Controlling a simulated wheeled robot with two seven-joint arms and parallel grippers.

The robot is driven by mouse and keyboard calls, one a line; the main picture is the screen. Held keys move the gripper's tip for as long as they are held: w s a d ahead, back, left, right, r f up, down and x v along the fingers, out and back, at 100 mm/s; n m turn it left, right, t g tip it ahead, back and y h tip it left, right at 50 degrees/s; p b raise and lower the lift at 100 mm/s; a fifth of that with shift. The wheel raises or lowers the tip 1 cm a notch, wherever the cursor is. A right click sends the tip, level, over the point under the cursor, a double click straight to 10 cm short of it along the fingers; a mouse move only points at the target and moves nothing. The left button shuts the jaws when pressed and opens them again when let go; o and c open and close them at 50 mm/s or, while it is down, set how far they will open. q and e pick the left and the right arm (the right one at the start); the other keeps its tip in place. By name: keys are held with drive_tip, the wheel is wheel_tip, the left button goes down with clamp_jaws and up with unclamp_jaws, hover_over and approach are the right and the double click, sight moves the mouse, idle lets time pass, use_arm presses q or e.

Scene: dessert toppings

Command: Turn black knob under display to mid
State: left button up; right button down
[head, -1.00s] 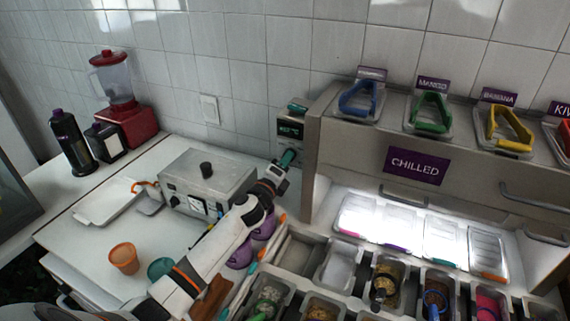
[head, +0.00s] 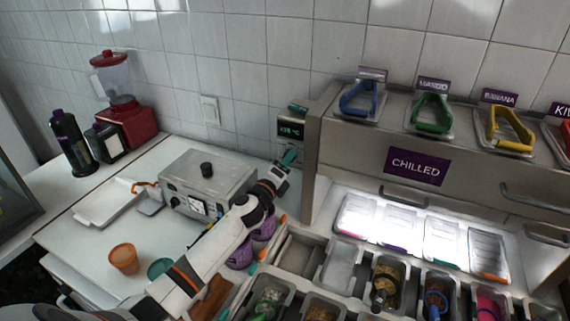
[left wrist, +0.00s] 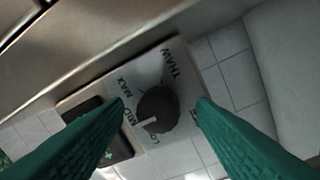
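The black knob (left wrist: 158,108) sits on a pale panel marked THAW, MAX, MID and LO in the left wrist view. Its white pointer mark aims between MID and LO. The dark display (head: 290,131) is on the control box beside the chilled cabinet; in the head view the knob is hidden behind my gripper. My left gripper (head: 288,158) is at the panel just below the display. Its green fingers (left wrist: 160,104) are spread on both sides of the knob, with gaps showing. My right gripper is in neither view.
The chilled cabinet (head: 345,150) stands right of the control box. A metal appliance (head: 207,182) with a black top knob is left of my arm. Topping bins (head: 340,265) lie in front. A tiled wall is behind.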

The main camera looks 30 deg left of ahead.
use_arm(q)
drive_tip(key=s+b, duration=0.2)
drive_tip(key=s, duration=1)
drive_tip(key=shift+f+b, duration=0.35)
drive_tip(key=shift+f, duration=0.05)
drive_tip(key=shift+d, duration=0.1)
